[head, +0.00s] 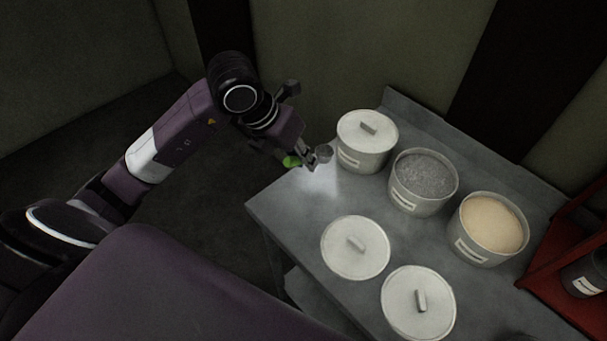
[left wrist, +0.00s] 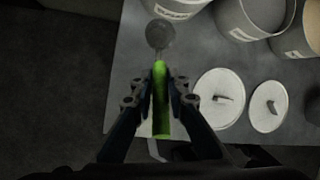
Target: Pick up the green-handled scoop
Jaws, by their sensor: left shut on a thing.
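The green-handled scoop (left wrist: 161,102) is between the fingers of my left gripper (left wrist: 160,93), which is shut on its green handle. In the left wrist view its round grey bowl points away from me, toward the labelled containers. In the head view the left gripper (head: 307,160) is at the far left corner of the grey table, and the green handle (head: 291,161) shows beside the fingers. The scoop's bowl (head: 324,153) is close to the lidded container. I cannot tell whether the scoop touches the table. My right gripper is not in view.
A lidded container (head: 348,158), an open one with grey contents (head: 424,176) and an open one with tan contents (head: 492,224) stand along the back. Two round lids (head: 340,262) (head: 408,318) lie in front. A red rack (head: 550,270) stands at the right.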

